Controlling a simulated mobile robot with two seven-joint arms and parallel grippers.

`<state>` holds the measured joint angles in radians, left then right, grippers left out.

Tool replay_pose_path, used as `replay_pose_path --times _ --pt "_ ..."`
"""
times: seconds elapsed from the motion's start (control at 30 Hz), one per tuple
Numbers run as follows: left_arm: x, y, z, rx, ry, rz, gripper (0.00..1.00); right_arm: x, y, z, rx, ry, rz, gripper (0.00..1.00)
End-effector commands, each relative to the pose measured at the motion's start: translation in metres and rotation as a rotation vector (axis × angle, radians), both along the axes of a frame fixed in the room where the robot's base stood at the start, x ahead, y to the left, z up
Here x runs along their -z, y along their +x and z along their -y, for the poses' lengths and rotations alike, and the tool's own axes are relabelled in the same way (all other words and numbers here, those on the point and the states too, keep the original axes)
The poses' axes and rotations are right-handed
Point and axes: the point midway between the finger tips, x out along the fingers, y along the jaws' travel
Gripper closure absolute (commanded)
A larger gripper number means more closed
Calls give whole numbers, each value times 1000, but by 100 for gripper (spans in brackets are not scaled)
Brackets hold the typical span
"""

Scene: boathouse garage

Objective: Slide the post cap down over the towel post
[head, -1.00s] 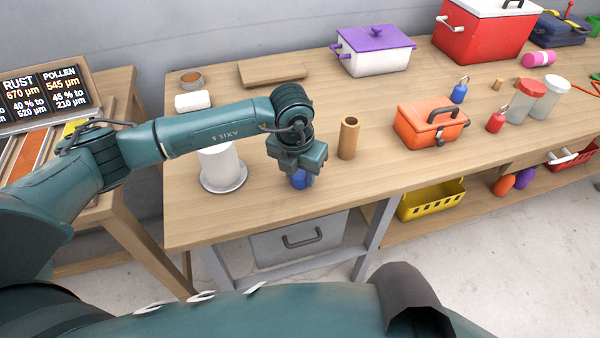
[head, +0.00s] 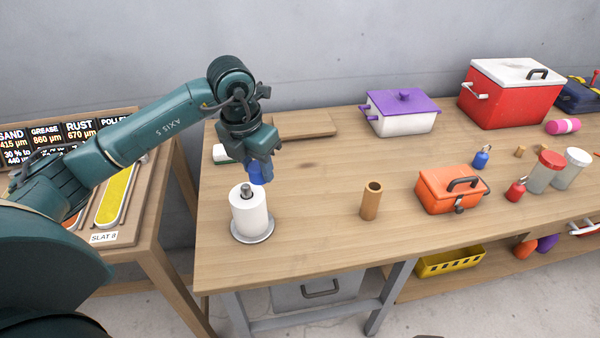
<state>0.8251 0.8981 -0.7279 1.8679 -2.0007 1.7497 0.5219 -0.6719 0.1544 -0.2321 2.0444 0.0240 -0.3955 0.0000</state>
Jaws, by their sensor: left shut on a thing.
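The towel post (head: 246,189) is a grey post whose tip sticks out of a white towel roll (head: 249,217). It stands upright on a round grey base (head: 265,236) near the table's front left. My left gripper (head: 261,163) is shut on the blue post cap (head: 257,175) and holds it above the table. The cap shows just above and slightly right of the post's tip, apart from it. Its upper part is hidden by the jaws. I cannot tell whether it is lined up over the post. My right gripper is out of view.
A brown hollow cylinder (head: 371,201) stands right of the roll, with clear wood between. An orange toolbox (head: 449,190) and a purple-lidded box (head: 402,113) are farther right.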

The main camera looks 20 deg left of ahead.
Motion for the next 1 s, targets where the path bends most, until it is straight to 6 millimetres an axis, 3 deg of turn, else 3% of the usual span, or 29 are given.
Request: replay_pose_path --times 0.03,0.2,0.57,1.0 --pt "-12 -4 -13 -2 8 -1 85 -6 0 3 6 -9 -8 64" --pt "-22 -10 -32 4 22 7 85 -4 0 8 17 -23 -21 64" --pt "-21 -10 -34 5 24 10 85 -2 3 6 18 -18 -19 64" --pt "11 -10 -34 5 25 10 85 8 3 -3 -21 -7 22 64"
